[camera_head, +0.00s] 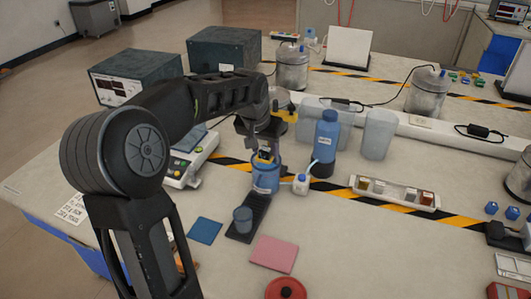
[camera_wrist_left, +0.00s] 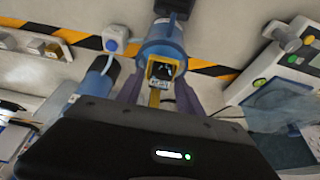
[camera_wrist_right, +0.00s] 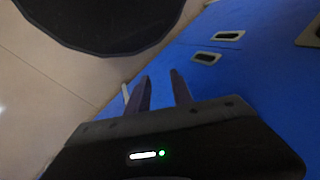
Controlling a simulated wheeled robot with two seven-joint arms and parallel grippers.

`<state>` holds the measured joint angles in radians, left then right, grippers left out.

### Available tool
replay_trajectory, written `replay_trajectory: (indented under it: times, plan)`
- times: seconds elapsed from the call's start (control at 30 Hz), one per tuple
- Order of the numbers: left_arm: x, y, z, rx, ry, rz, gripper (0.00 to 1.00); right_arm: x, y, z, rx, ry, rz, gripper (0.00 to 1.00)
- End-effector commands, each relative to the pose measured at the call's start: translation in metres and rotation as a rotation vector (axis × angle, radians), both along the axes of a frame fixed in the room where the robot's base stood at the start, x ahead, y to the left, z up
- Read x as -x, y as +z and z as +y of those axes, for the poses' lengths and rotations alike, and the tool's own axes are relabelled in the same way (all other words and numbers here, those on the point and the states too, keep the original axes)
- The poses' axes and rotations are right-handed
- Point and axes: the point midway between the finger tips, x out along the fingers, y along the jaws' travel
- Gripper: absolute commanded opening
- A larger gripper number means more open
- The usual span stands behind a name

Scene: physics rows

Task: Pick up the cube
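My left gripper (camera_head: 262,157) points down over a blue cylindrical container (camera_head: 266,178) on the bench. In the left wrist view, its two fingers (camera_wrist_left: 161,92) stand apart on either side of a small yellow-edged square piece (camera_wrist_left: 163,71) at the blue container (camera_wrist_left: 163,42). I cannot tell whether the fingers touch this piece, or whether it is the cube. Several small block-like pieces sit in a white tray (camera_head: 394,193) to the right. My right gripper (camera_wrist_right: 160,92) is open and empty beside a blue panel; it is not in the head view.

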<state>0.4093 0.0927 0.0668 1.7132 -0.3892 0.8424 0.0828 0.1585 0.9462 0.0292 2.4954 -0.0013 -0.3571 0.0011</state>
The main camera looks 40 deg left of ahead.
Motion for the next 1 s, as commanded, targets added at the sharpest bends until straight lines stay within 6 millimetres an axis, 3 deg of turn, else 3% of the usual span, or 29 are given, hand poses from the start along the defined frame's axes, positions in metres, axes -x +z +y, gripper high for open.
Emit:
replay_trajectory:
  times: [0.5, 1.0]
  plan:
    - [0.0000, 0.0000, 0.0000, 0.000, 0.000, 0.000, 0.00, 0.0000, 0.0000, 0.0000, 0.000, 0.000, 0.000, 0.27]
    - [-0.0003, 0.0009, 0.0001, 0.000, 0.000, -0.001, 0.00, 0.0000, 0.0000, 0.0000, 0.000, 0.000, 0.000, 0.27]
